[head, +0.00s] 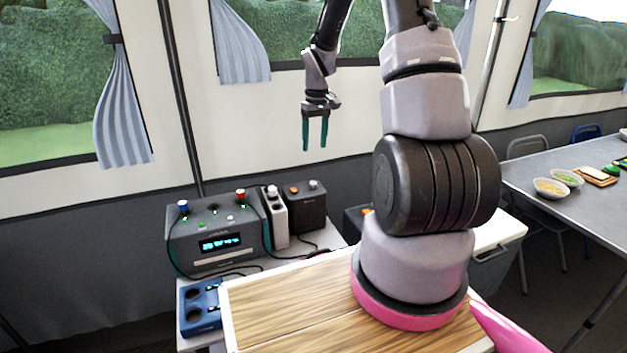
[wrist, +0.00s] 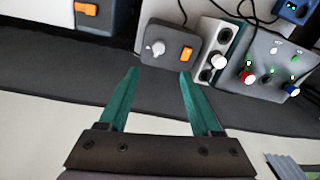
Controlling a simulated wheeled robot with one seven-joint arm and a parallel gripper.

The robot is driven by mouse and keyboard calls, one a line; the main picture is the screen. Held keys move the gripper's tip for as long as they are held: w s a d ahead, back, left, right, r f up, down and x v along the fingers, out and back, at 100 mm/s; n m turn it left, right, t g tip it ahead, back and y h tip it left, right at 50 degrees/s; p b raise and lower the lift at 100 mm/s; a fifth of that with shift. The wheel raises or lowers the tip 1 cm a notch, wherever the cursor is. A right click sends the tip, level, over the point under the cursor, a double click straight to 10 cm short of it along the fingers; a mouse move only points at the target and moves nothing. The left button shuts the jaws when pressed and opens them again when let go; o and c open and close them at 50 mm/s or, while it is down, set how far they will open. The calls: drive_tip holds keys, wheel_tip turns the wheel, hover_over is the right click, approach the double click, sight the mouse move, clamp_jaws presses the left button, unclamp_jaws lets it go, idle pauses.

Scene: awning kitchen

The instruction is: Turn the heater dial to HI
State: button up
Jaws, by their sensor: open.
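A small dark box (head: 308,213) with a pale knob (head: 314,185) and an orange switch (head: 294,190) stands at the right of the device row in the head view. I take it for the heater, but no label can be read. In the wrist view its knob (wrist: 158,48) shows a raised grip, beside the orange switch (wrist: 187,53). My gripper (head: 315,146) hangs fingers down, open and empty, above and apart from the box. In the wrist view the knob lies just beyond the gap between my fingertips (wrist: 159,73). The knob's HI mark cannot be made out.
Left of the box stand a narrow white unit (head: 279,226) with a white knob and a grey console (head: 203,264) with red and blue knobs and a lit display. Cables run between them. Another dark unit (wrist: 94,20) with an orange switch is nearby. A tent wall rises behind.

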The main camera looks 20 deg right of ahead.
sight(313, 182)
drive_tip(key=f, duration=1.3)
drive_tip(key=shift+w+a+f, duration=0.1)
drive_tip(key=shift+w+f, duration=0.1)
drive_tip(key=shift+f, duration=0.15)
clamp_jaws()
